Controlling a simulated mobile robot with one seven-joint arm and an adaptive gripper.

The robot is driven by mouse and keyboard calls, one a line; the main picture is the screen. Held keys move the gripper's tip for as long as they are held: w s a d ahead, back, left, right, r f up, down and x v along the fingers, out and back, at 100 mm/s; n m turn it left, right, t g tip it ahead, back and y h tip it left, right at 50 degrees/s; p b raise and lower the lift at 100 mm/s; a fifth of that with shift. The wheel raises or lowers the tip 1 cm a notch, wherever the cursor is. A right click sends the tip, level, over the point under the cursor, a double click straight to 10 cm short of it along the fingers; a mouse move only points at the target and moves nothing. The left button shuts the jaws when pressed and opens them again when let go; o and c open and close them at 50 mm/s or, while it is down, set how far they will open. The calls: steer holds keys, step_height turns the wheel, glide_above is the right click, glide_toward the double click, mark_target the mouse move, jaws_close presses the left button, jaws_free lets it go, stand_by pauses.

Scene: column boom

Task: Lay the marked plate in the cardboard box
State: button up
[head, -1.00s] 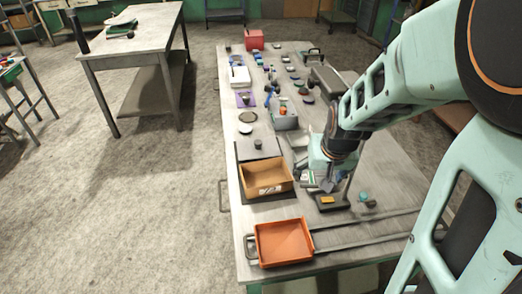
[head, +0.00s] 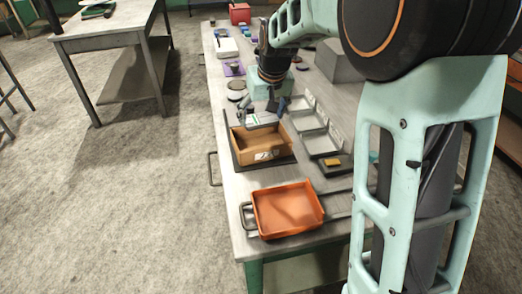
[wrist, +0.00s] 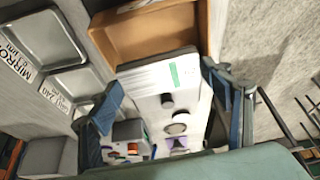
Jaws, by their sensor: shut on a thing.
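The cardboard box (head: 268,159) stands open near the left edge of the long table, with a white label on its front. It also shows in the wrist view (wrist: 207,22), and its visible inside looks empty. My gripper (head: 266,112) is above the box's far edge. In the wrist view my gripper (wrist: 160,98) has a pale plate (wrist: 150,80) with a green mark between its fingers. The plate is held near the box's rim; I cannot tell whether it touches. In the head view only a small part of the plate (head: 252,120) shows.
An orange tray (head: 287,208) stands at the table's near end. Grey labelled trays (head: 322,144) lie right of the box, and a dark stand with a yellow label (head: 334,165) is near them. Several small items fill the far table. A red box (head: 240,13) stands at the far end.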

mark_target(260, 146)
step_height(260, 146, down, 9)
steer(key=shift+f+b, duration=0.1)
steer(key=shift+b, duration=0.2)
steer(key=shift+f, duration=0.15)
steer(key=o, duration=1.7)
steer(key=shift+r, duration=0.35)
steer(key=v, duration=1.1)
steer(key=shift+s+r+p, duration=0.2)
steer(key=shift+r+p, duration=0.1)
steer(key=shift+p, duration=0.1)
